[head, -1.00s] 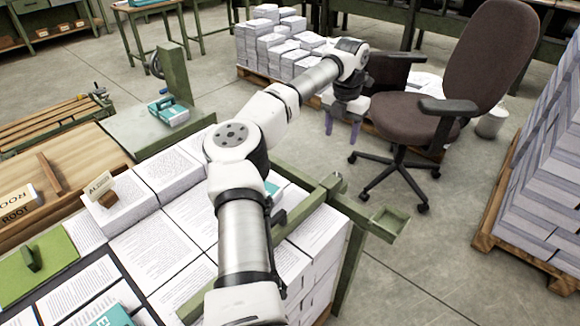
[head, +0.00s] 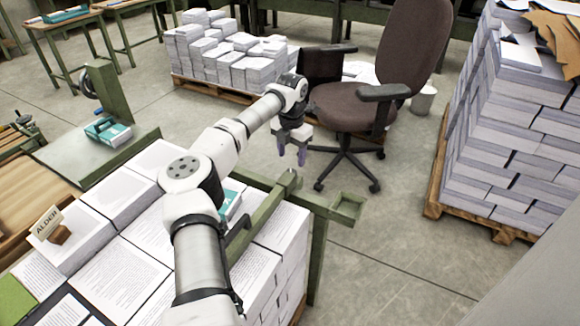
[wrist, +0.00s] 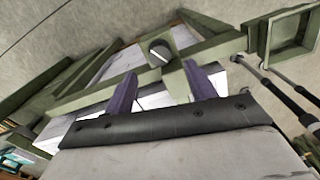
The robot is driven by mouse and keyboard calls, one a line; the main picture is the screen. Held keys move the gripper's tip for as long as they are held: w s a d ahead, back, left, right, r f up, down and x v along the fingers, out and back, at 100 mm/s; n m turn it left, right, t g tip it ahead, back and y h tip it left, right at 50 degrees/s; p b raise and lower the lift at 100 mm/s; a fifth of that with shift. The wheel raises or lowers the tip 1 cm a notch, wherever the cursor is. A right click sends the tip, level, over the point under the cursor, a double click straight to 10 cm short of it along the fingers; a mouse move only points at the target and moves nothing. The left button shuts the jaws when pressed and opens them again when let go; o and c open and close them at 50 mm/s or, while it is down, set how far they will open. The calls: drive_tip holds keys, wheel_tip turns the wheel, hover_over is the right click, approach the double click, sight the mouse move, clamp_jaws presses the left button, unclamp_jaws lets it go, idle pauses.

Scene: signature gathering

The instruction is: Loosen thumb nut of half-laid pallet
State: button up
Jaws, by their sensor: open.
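My gripper (head: 290,152) is open, with two purple fingers pointing down, above and beyond the end of a green rail (head: 268,203) in the head view. In the wrist view its fingers (wrist: 160,86) stand apart, with the green bar just beyond them. A round dark knob with a pale slot, likely the thumb nut (wrist: 159,51), sits on that bar between and beyond the fingertips. Nothing is held. The nut is too small to make out clearly in the head view. Printed page stacks (head: 120,274) lie under my arm; their pallet is mostly hidden.
A small green tray (head: 347,207) sticks out right of the rail. An office chair (head: 345,105) stands just behind my gripper. A pallet of uneven stacks (head: 232,52) is at the back; a tall stack (head: 510,130) is at right. The floor between is clear.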

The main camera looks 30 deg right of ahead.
wheel_tip(320, 180, down, 6)
drive_tip(key=shift+r+p, duration=0.1)
drive_tip(key=shift+p, duration=0.2)
drive_tip(key=shift+c, duration=0.5)
drive_tip(key=c, duration=0.9)
drive_tip(key=shift+n, duration=0.3)
drive_tip(key=n+p, duration=0.2)
drive_tip(key=n, duration=0.1)
drive_tip(key=shift+r+n, duration=0.1)
drive_tip(key=shift+n, duration=0.2)
drive_tip(key=shift+n+p, duration=0.95)
drive_tip(key=shift+n, duration=1.35)
